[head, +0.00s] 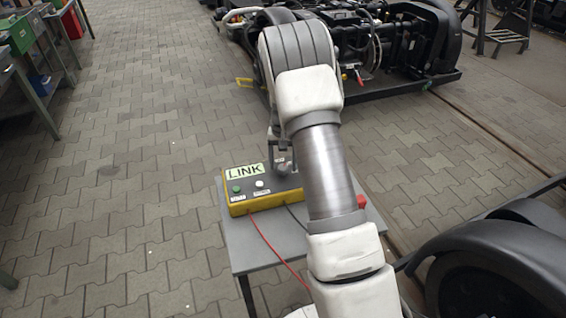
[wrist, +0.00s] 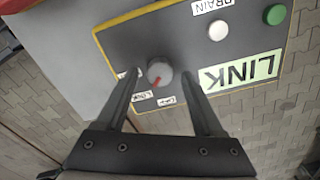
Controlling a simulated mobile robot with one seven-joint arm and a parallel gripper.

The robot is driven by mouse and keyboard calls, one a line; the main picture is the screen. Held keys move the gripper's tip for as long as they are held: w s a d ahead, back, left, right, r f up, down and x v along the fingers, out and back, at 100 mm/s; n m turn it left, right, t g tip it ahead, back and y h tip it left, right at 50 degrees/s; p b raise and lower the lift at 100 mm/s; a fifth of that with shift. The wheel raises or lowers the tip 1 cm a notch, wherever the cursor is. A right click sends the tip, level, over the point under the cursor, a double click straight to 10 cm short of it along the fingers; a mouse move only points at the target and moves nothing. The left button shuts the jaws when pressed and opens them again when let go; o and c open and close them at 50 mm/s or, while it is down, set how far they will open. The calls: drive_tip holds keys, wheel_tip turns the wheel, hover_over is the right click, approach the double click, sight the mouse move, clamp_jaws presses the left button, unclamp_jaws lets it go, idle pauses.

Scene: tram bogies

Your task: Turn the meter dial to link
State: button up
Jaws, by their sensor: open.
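The meter (head: 236,205) is a yellow-edged box with a dark grey top, standing on a small grey table. A pale "LINK" label (head: 244,170) is on its top, upside down in the wrist view (wrist: 241,71). The grey dial (wrist: 160,73) has a red pointer mark that points down and slightly left in the wrist view. Small white labels surround the dial; their words are too small or covered to read for sure. My gripper (wrist: 160,78) is open, with its two fingers on either side of the dial. I cannot tell whether they touch it.
A green button (wrist: 275,14) and a white button (wrist: 217,30) are on the meter. A red lead (head: 275,245) runs from the box. The grey table (head: 245,250) is small. A black bogie (head: 375,50) stands behind; paved floor lies left.

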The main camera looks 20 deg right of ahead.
sight(283, 166)
wheel_tip(283, 166, up, 17)
drive_tip(key=p, duration=0.4)
drive_tip(key=shift+r, duration=0.2)
